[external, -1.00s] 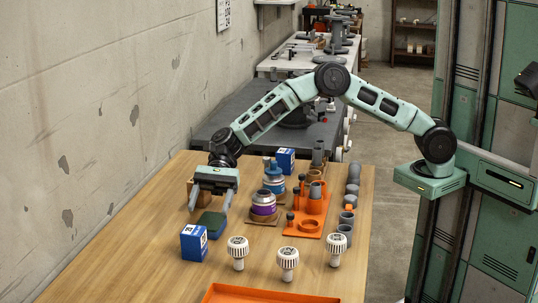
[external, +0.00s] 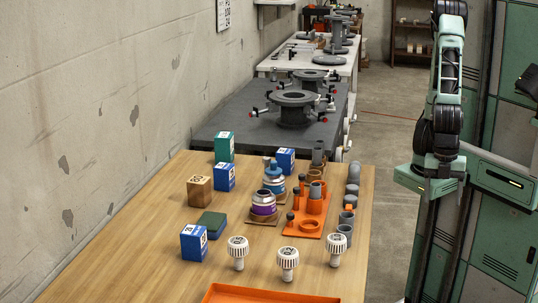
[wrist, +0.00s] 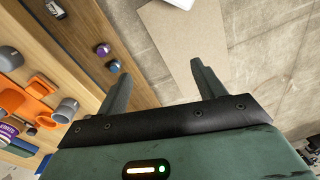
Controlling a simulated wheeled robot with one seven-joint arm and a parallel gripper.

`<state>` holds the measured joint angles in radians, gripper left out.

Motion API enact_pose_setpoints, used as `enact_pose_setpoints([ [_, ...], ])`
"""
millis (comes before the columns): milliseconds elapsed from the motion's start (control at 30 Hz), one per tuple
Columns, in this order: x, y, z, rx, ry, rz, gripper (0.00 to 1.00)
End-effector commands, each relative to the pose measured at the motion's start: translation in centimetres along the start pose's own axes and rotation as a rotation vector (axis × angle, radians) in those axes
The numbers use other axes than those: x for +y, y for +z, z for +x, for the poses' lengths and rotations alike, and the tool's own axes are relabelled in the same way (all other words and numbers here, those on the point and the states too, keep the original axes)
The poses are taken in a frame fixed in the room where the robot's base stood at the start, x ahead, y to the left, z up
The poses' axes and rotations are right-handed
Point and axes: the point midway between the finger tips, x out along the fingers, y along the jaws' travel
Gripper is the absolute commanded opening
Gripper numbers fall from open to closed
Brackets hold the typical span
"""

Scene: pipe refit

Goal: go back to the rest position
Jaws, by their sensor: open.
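My gripper (wrist: 160,92) shows in the wrist view with its two fingers apart and nothing between them. My gripper cannot be made out there.
On the table stand blue boxes (external: 194,243), a teal box (external: 224,147), a wooden block (external: 199,190), a green pad (external: 212,224), white vented caps (external: 288,262), an orange fixture (external: 309,225) and an orange tray (external: 262,295). Grey flanged fittings (external: 293,106) stand behind. Floor right of the table is clear.

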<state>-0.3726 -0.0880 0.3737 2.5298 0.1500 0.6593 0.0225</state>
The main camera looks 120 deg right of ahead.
Motion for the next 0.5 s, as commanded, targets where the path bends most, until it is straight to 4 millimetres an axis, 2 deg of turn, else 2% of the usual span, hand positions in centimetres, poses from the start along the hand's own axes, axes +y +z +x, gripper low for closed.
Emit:
enact_pose_setpoints([
  [100, 0.0, 1.2, 0.2, -0.001, 0.024, -0.067, 0.69],
  [367, 0.0, 1.2, 0.2, -0.002, 0.024, -0.068, 0.69],
  [500, -0.1, 1.2, -0.8, -0.002, 0.023, -0.066, 0.69],
])
